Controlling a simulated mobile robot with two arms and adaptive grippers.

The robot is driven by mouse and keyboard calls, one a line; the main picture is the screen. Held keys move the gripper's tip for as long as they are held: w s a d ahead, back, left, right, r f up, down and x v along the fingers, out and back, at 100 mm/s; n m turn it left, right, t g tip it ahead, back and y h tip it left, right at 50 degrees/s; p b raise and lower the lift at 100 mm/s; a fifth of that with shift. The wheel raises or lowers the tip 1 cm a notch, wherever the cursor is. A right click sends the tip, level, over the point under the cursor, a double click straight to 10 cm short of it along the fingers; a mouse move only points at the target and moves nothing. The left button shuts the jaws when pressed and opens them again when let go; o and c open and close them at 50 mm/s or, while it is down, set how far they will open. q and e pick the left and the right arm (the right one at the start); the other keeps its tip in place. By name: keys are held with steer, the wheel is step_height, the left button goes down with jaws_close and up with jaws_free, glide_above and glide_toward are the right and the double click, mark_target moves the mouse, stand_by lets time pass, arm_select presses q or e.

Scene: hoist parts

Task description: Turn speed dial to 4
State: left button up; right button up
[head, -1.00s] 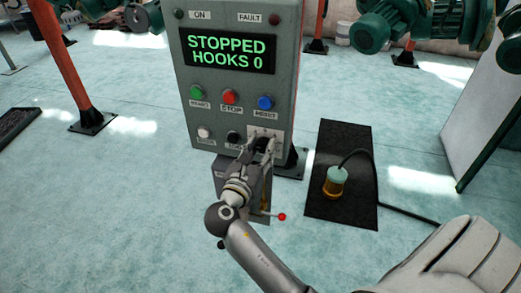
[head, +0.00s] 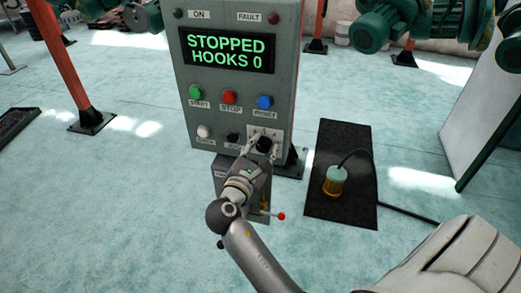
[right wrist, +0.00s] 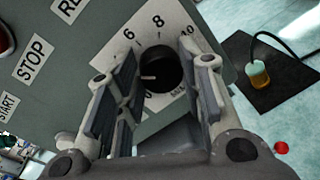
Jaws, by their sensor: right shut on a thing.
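The speed dial (head: 264,146) is a black round knob on a pale plate at the lower right of the grey control box. In the right wrist view the dial (right wrist: 160,70) shows 6, 8 and 10 around its far side. Its white mark points left, toward a part of the scale hidden by a finger, so I cannot read its setting. My right gripper (head: 258,158) reaches up to it from below. In the right wrist view the fingers (right wrist: 158,88) lie on either side of the dial, shut on it. My left gripper is out of view.
The display (head: 227,53) reads STOPPED HOOKS 0. Green (head: 196,92), red (head: 229,97) and blue (head: 265,102) buttons sit above the dial, white and black ones left of it. A red-tipped lever (head: 281,216) is below. A black mat (head: 325,205) holds a corded lamp-like item (head: 336,181).

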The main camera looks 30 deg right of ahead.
steer(key=shift+m, duration=0.6)
steer(key=o, duration=1)
steer(key=shift+o, duration=0.2)
